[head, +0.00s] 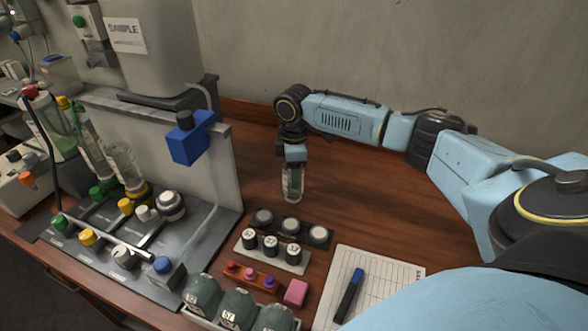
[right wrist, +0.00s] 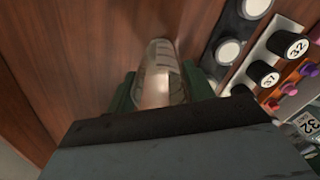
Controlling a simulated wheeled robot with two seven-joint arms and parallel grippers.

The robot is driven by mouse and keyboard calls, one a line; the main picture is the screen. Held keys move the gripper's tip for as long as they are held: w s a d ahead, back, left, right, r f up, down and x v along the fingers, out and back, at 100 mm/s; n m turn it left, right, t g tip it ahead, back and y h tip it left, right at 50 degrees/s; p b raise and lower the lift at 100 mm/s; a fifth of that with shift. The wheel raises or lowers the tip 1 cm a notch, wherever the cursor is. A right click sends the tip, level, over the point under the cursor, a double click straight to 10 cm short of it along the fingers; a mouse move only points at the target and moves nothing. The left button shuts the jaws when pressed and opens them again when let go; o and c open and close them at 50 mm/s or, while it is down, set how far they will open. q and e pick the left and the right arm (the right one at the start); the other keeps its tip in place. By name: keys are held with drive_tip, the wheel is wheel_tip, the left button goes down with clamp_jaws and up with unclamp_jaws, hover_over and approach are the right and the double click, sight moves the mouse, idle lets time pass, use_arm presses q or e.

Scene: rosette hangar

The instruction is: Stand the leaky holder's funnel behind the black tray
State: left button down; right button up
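The black tray (head: 268,232) lies on the wooden bench and carries dark round pieces with pale tops. The clear funnel (head: 293,186) is upright behind the tray, at or very close to the bench top; I cannot tell whether it touches. My right gripper (head: 292,172) points down with its green fingers on both sides of the funnel. The right wrist view shows the funnel (right wrist: 160,78) between the fingers, with the black tray (right wrist: 230,45) beside it. On the manifold at left, a grey holder (head: 171,206) has no funnel on it. My left gripper is not in view.
Two other clear funnels (head: 125,165) stand on the manifold (head: 200,235). A blue box (head: 190,140) juts from the grey panel. In front of the black tray are a white tray (head: 275,258) of numbered pieces, coloured pegs, green jars and a sheet with a marker (head: 348,295). Bench behind is clear.

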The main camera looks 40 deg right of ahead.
drive_tip(key=o, duration=0.4)
wheel_tip(320, 180, up, 12)
drive_tip(key=p, duration=0.1)
drive_tip(key=shift+r, duration=0.15)
idle(0.7)
